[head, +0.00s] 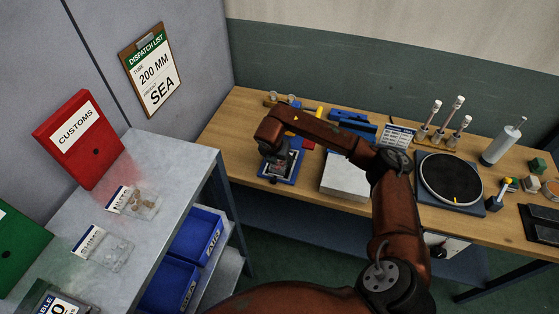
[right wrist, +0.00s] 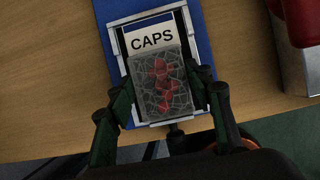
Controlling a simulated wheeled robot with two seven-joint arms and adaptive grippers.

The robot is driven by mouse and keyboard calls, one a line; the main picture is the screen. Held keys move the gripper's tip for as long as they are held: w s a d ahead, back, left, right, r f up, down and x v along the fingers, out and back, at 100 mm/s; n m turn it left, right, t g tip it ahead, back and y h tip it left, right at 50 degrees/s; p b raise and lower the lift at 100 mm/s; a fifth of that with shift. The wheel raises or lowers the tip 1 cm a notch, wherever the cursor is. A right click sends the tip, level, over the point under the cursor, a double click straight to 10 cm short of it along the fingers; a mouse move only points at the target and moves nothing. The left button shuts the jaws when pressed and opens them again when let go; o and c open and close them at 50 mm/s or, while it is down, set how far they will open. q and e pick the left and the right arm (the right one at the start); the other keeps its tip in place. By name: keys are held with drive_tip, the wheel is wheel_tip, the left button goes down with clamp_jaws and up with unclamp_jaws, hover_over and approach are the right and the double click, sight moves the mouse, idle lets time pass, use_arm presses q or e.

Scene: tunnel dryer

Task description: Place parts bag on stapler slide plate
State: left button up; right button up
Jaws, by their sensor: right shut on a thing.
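The parts bag (right wrist: 163,88) is clear, holds red pieces and has a white header reading CAPS. It is between the fingers of my right gripper (right wrist: 163,95), which is shut on it. In the right wrist view it lies over the silver-framed slide plate (right wrist: 119,42) of the blue stapler base (right wrist: 106,12), label towards the far end. I cannot tell whether the bag touches the plate. In the head view my right gripper (head: 280,157) is above the blue base (head: 274,179), and the wrist hides most of the bag. My left gripper is not in view.
A white box (head: 344,180) stands right of the stapler on the wooden bench (head: 225,135). A round black turntable (head: 449,180) is farther right. The grey table (head: 175,160) at left holds other clear bags (head: 113,252), with blue bins (head: 196,234) below.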

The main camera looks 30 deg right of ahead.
drive_tip(key=o, duration=1.3)
drive_tip(key=shift+f, duration=0.1)
drive_tip(key=shift+r, duration=0.3)
drive_tip(key=v, duration=1.1)
drive_tip(key=shift+s+a+r+p, duration=0.15)
drive_tip(key=shift+s+r+p, duration=0.05)
drive_tip(key=shift+r+p, duration=0.1)
